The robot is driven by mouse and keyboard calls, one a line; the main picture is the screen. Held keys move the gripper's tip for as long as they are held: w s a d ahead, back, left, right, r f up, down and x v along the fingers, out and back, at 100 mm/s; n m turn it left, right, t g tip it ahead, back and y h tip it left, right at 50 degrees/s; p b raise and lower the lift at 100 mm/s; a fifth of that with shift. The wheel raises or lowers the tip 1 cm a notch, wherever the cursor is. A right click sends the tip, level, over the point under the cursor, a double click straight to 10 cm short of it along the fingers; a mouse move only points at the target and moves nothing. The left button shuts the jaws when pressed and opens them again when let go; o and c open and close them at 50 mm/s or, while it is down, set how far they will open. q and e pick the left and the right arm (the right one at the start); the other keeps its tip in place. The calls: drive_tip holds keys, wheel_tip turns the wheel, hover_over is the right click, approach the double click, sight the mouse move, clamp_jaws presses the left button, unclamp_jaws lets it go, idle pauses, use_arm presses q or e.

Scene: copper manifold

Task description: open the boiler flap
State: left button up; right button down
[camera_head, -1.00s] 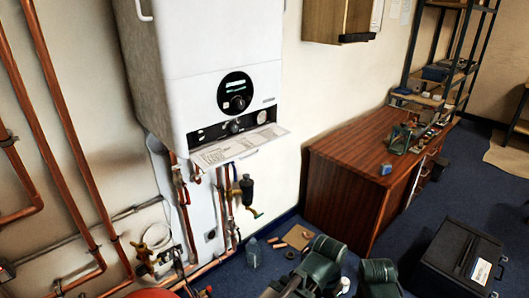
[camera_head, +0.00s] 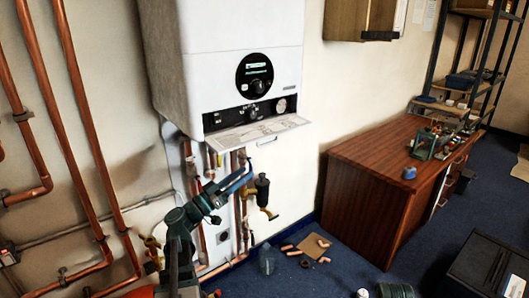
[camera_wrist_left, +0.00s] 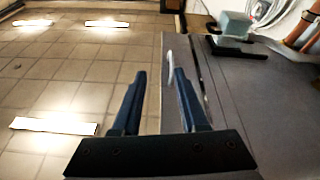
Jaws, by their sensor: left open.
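The white boiler (camera_head: 240,40) hangs on the wall with a round dial and display on its front. Its flap (camera_head: 255,134) juts out below the control strip, with printed sheets on its upper face and a small handle (camera_head: 267,141) at its front edge. My left gripper (camera_head: 248,172) is just below the flap, fingers pointing up and right. In the left wrist view my left gripper (camera_wrist_left: 160,72) is open and empty, and a thin white curved piece (camera_wrist_left: 170,67), likely the handle, shows between the fingertips; I cannot tell whether they touch. My right gripper is not in view.
Copper pipes (camera_head: 85,130) run up the wall at left, and more pipes and valves hang below the boiler. A wooden desk (camera_head: 375,165) stands at right. Loose parts (camera_head: 305,248) lie on the blue floor, and a black case (camera_head: 485,265) sits at lower right.

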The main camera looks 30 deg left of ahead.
sight(265, 144)
use_arm(q)
drive_tip(key=shift+t+y, duration=0.5)
drive_tip(key=p+x, duration=0.1)
drive_tip(key=x, duration=0.2)
drive_tip(key=a+r+p+x, duration=0.1)
drive_tip(key=p+x, duration=0.1)
drive_tip(key=x, duration=0.2)
drive_tip(key=a+p+x, duration=0.1)
drive_tip(key=p+x, duration=0.1)
drive_tip(key=x, duration=0.2)
drive_tip(key=shift+w+r, duration=0.25)
drive_tip(key=shift+r, duration=0.15)
drive_tip(key=shift+w+d+r, duration=0.1)
drive_tip(key=shift+w+d, duration=0.05)
drive_tip(key=shift+w, duration=0.3)
clamp_jaws()
idle(0.3)
